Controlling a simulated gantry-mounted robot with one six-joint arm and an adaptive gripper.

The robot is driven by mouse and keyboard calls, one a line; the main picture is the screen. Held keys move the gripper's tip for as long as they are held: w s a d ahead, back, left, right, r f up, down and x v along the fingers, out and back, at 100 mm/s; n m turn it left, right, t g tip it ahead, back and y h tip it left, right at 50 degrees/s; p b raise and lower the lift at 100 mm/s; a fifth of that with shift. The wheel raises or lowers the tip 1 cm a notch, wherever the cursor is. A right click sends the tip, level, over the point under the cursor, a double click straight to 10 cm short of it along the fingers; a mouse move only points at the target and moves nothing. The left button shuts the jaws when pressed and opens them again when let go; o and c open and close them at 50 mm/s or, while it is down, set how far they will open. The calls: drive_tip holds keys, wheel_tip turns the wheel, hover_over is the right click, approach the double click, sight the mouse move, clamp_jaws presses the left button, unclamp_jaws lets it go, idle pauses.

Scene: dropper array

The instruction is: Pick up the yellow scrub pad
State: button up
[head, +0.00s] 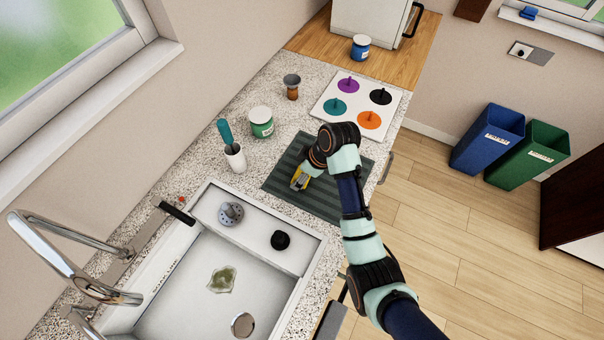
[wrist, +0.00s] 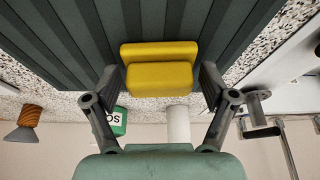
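The yellow scrub pad (wrist: 160,70) is a small stepped yellow block, seen in the wrist view against the dark ridged mat (wrist: 60,35). My gripper (wrist: 160,75) has its fingers spread, one on each side of the pad. The fingertips are very close to the pad's ends, and whether they touch is unclear. In the head view, my gripper (head: 299,181) points down at the left part of the mat (head: 330,204). Only a bit of yellow shows there, and the wrist hides most of the pad.
A green-labelled jar (head: 261,122) and a white cup (head: 235,158) holding a teal-handled tool stand left of the mat. A white board (head: 357,104) with coloured discs lies behind it. The sink (head: 190,290) is in front. The mat's right part is partly under my arm.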

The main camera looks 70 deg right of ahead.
drive_tip(key=c, duration=0.6)
wheel_tip(320, 180, up, 10)
drive_tip(key=shift+p, duration=0.7)
